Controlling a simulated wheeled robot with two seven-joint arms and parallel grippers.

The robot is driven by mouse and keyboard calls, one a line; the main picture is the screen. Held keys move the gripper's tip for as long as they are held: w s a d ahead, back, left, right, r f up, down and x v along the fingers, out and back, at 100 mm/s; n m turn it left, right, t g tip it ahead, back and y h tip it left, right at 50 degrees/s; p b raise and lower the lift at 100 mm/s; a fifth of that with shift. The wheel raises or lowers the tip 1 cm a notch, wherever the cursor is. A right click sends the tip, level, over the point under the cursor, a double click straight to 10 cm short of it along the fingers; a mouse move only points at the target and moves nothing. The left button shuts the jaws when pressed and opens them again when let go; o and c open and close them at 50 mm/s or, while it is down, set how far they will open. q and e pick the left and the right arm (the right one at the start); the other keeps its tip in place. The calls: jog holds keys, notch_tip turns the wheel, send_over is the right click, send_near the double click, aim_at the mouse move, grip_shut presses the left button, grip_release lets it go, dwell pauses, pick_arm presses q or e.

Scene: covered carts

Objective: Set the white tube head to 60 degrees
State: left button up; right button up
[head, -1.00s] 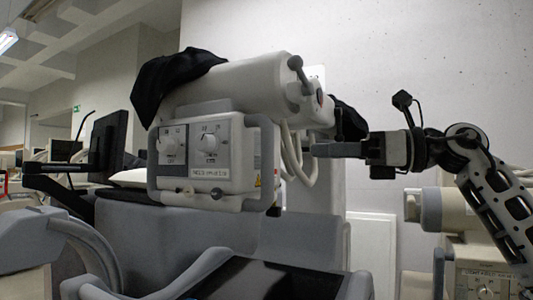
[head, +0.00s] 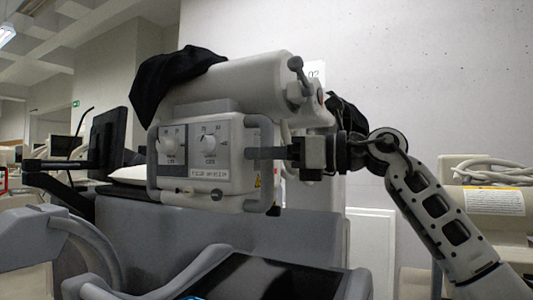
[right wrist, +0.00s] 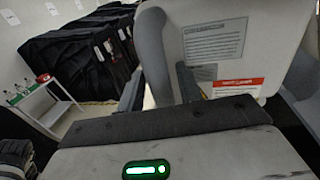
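The white tube head (head: 235,88) is a thick cylinder, partly covered by a black cloth, above a control box (head: 222,180) with two dials. It looks slightly tilted, its right end higher. A grey handle (head: 270,190) runs down the box's right side. My right gripper (head: 250,153) is level at that handle, its finger overlapping the box's right edge. In the right wrist view its two fingers (right wrist: 160,90) are apart, with a grey curved bar (right wrist: 152,50) between them. I cannot tell whether they touch it. My left gripper is not in view.
A grey cart body (head: 190,235) stands below the head, with a dark screen (head: 265,278) in front. A black monitor (head: 108,143) is at left. Another machine (head: 485,200) stands at right. The wrist view shows black-covered carts (right wrist: 80,60) and a small trolley (right wrist: 45,105).

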grip_shut()
jog(key=shift+s+a+r+m, duration=0.15)
jog(key=shift+s+r+m, duration=0.05)
jog(key=shift+r+m, duration=0.1)
jog(key=s+a+r+m+t+y+p, duration=0.1)
jog(key=s+a+r+m+p, duration=0.1)
jog(key=r+m, duration=0.4)
jog(key=shift+s+a+r+m+p, duration=0.15)
jog(key=shift+s+r+m+p, duration=0.3)
jog(key=shift+s+p, duration=0.3)
jog(key=shift+s, duration=0.1)
jog(key=shift+o, duration=1.5)
grip_release()
